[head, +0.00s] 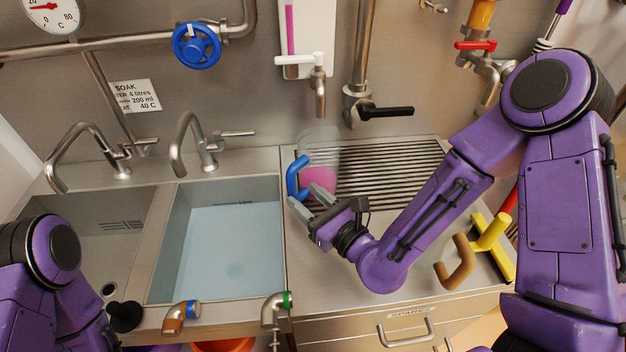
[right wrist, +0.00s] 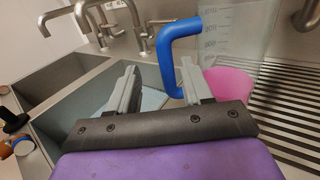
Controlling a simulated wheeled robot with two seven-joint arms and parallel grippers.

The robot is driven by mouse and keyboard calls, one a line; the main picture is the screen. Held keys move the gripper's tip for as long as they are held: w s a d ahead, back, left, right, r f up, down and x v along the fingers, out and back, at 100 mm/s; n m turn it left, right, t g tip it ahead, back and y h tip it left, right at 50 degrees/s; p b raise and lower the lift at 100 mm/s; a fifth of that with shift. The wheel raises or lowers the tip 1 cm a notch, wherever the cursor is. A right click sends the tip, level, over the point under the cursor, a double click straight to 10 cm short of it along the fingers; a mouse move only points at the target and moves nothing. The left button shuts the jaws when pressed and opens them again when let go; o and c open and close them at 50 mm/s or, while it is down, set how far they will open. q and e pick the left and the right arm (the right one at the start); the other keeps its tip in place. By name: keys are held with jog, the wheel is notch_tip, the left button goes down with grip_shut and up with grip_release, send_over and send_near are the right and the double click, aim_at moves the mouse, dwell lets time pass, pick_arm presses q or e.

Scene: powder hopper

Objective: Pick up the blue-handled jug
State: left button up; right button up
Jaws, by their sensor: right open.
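The jug (head: 322,147) is clear, with a blue handle (head: 296,178) on its left side and pink in its lower part. It stands upright at the left end of the ribbed drainer. My right gripper (head: 308,198) is open and empty, just in front of the handle. In the right wrist view the blue handle (right wrist: 168,50) rises beyond the fingers, with its lower end close to the right-hand finger; I cannot tell if they touch. The jug's marked wall (right wrist: 235,35) also shows there. My left gripper is out of view; only part of that arm shows.
A water-filled basin (head: 225,240) lies left of the jug, with an emptier basin (head: 85,235) beyond. A tap with a white lever (head: 300,60) hangs above the jug. A brown hook-shaped handle (head: 455,265) and a yellow T-shaped piece (head: 492,232) are on the right.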

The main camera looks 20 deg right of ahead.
aim_at(294, 185)
jog(key=p+x, duration=0.1)
jog(key=x, duration=0.3)
jog(key=p+x, duration=0.1)
jog(key=x, duration=0.1)
jog(key=shift+w+d+f+p, duration=0.15)
jog(key=shift+d+p, duration=0.15)
jog(key=shift+p, duration=0.05)
jog(key=shift+w+a, duration=0.2)
jog(key=shift+w, duration=0.1)
jog(key=shift+f, duration=0.1)
grip_shut()
